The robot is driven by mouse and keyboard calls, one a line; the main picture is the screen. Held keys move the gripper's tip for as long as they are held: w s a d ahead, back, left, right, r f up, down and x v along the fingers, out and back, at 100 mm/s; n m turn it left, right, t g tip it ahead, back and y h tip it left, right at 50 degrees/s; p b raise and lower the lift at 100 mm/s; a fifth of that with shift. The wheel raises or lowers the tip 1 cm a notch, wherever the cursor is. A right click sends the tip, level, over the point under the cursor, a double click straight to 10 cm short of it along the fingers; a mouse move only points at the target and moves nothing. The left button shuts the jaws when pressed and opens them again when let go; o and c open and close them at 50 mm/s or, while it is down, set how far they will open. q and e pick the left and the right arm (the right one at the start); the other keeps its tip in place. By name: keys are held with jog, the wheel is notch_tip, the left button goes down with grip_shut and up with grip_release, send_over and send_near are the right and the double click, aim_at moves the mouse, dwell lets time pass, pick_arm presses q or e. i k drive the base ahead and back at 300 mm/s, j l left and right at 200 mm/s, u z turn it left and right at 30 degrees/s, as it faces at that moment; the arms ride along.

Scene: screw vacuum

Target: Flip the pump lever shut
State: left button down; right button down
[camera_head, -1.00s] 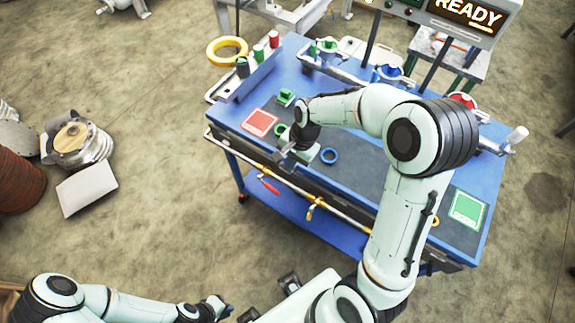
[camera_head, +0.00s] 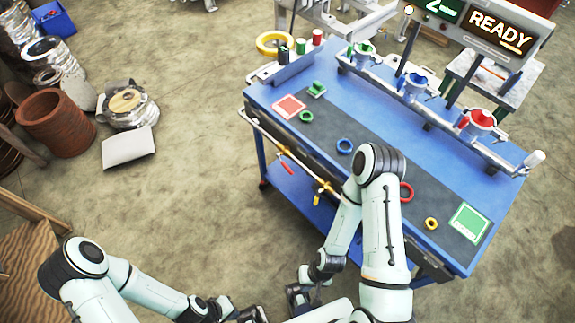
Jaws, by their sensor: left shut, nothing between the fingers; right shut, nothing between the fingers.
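A pipe with brass fittings (camera_head: 284,150) runs along the table's front edge. A red-handled lever (camera_head: 287,167) hangs from it, and a yellow lever (camera_head: 318,196) sits further right. At the table's right end, a rail carries a white handle (camera_head: 534,159). I cannot tell which of these is the pump lever. My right gripper (camera_head: 296,296) is shut and empty at the bottom centre, below and apart from the pipe. My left gripper (camera_head: 250,314) is shut and empty at the bottom edge, partly cut off. My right arm hides part of the table's front edge.
The blue table (camera_head: 390,110) bears a red pad (camera_head: 289,107), a green pad (camera_head: 467,222) and several coloured rings. A rail at the back holds green, blue and red cups. A display (camera_head: 500,31) reads READY.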

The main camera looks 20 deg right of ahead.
aim_at(289, 170)
jog(key=i, duration=0.55)
jog(key=z, duration=2.1)
